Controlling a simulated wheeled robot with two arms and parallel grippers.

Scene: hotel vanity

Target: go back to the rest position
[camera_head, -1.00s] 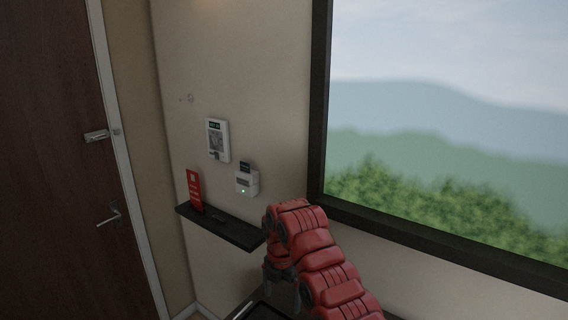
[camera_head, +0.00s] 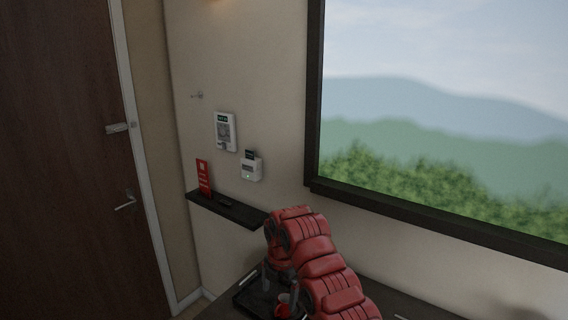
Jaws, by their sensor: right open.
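My right arm comes in from the bottom right, red and segmented, and bends down in front of the wall. My right gripper (camera_head: 281,290) points down at its end, over a dark tray (camera_head: 246,292) on the counter. Its fingers are small and partly hidden by my own arm, with a small red and white item (camera_head: 283,304) close by or below. I cannot tell whether they touch. My left gripper is not in view.
A narrow dark shelf (camera_head: 228,211) holds a red card (camera_head: 204,178) and a small dark item. A thermostat (camera_head: 226,132) and a key-card switch (camera_head: 251,168) are on the wall. A dark-framed window (camera_head: 440,130) is at right, a brown door (camera_head: 65,160) at left.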

